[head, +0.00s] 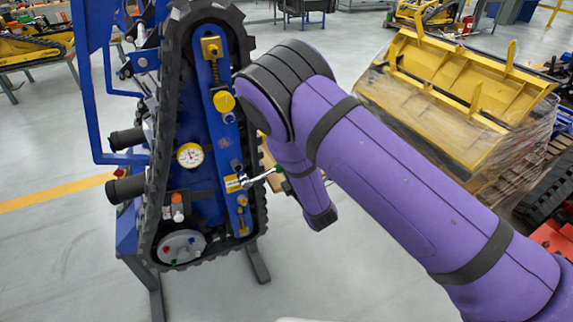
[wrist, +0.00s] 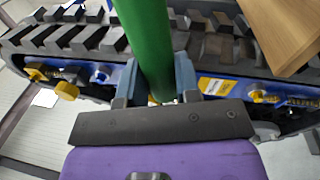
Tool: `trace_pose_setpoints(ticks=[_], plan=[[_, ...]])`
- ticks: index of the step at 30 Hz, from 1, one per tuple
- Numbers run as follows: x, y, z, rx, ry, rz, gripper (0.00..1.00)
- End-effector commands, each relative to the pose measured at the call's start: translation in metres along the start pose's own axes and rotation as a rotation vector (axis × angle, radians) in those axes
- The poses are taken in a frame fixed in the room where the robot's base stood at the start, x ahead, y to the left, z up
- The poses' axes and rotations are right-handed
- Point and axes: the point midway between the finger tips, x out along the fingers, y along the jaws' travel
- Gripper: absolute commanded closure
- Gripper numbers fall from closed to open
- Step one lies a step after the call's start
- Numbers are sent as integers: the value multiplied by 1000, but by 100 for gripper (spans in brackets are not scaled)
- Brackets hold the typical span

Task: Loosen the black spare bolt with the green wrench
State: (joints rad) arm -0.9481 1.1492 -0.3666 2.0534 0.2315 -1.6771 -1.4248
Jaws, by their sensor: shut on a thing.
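The green wrench (wrist: 148,40) shows in the wrist view as a thick green handle between the two blue-grey fingers. My gripper (wrist: 156,82) is shut on this handle. In the head view, the wrench's silver shaft and open head (head: 259,177) reach left to the lower right of the blue panel (head: 205,135), beside a yellow label. I cannot tell whether the head is around a bolt or only beside it. I cannot make out the black spare bolt; the wrench head may cover it. My arm hides the gripper in the head view.
A black rubber track (head: 160,130) rings the panel, which carries a gauge (head: 190,155) and yellow fittings. A wooden block or board (wrist: 280,30) is close at the upper right in the wrist view. A wrapped yellow bucket (head: 450,95) stands at the right. The left floor is clear.

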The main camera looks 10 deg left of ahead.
Motion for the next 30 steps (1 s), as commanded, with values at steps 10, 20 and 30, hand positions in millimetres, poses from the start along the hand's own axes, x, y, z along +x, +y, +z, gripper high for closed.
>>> trace_pose_setpoints(ticks=[10,20,30], plan=[[-8,2,0,1,0,1,100],[-14,2,0,1,0,0,100],[-42,6,-1,0,0,-1,100]])
